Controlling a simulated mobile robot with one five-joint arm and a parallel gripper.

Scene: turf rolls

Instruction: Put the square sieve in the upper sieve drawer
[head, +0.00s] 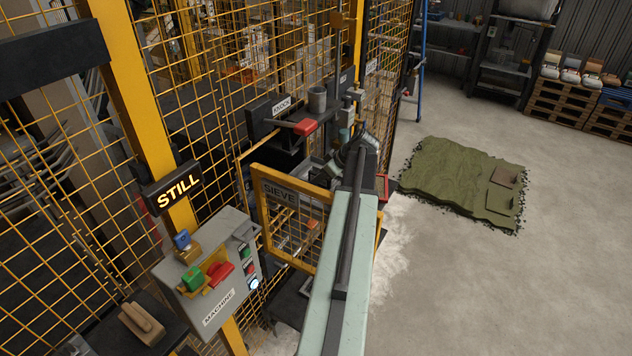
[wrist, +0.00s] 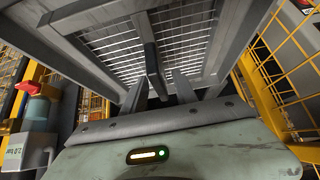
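In the wrist view, a grey square frame with a wire-mesh floor (wrist: 185,42), which looks like the square sieve, fills the top. A dark handle-like bar (wrist: 153,72) comes from it toward me. My gripper (wrist: 159,80) has a finger on either side of this bar, with a visible gap at least on the right, so it looks open. In the head view my arm reaches past a yellow mesh door marked SIEVE (head: 279,192) into the machine. My fingertips and the sieve cannot be made out there. I cannot tell which drawer is the upper one.
A lit STILL sign (head: 178,187) hangs on the yellow fence. Below it is a MACHINE control box (head: 212,280) with green and red controls. A KNOCK sign (head: 283,105) and red-ended lever (head: 304,127) are above the door. Green turf (head: 450,180) lies on the floor at right.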

